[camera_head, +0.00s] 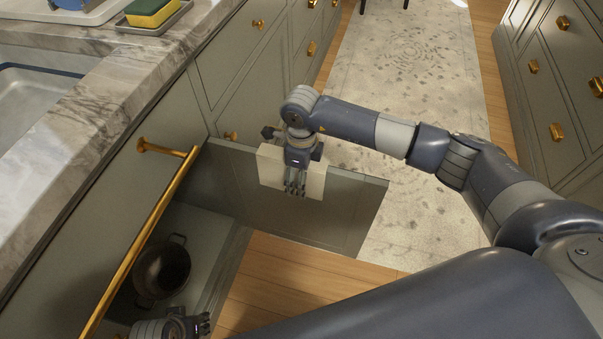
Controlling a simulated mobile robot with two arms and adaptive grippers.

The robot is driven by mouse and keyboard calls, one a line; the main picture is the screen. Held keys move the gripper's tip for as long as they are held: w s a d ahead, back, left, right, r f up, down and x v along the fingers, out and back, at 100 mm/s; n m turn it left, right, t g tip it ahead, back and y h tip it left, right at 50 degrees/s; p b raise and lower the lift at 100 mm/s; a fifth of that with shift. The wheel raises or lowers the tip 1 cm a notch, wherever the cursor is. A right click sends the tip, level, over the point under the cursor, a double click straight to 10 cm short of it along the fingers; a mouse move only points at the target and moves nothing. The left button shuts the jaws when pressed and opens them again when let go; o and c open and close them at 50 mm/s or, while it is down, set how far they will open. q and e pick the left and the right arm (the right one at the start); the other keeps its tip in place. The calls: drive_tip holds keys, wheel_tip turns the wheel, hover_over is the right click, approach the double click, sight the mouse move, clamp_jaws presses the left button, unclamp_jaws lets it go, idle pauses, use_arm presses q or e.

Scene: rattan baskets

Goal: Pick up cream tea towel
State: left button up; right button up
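The cream tea towel (269,167) hangs over the top edge of the open grey cabinet door (345,228). Cream cloth shows on both sides of the gripper.
A dark pot (162,270) stands inside the open cabinet. A long brass handle (140,245) runs along the front at left, below the marble counter (85,125). A patterned rug (405,60) lies between the cabinets, and drawers (560,75) line the right side.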

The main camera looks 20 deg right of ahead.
drive_tip(key=shift+s+f, duration=0.1)
drive_tip(key=shift+f, duration=0.25)
drive_tip(key=shift+r, duration=0.1)
drive_tip(key=c, duration=1.1)
drive_tip(key=shift+r, duration=0.1)
drive_tip(key=shift+r, duration=0.55)
use_arm(q)
wheel_tip(320, 180, down, 7)
drive_tip(key=s+p, duration=0.1)
drive_tip(key=p, duration=0.1)
drive_tip(key=shift+s+g, duration=0.3)
drive_tip(key=shift+s, duration=0.1)
use_arm(e)
wheel_tip(320, 180, up, 17)
drive_tip(key=shift+f, duration=0.1)
drive_tip(key=shift+c, duration=0.2)
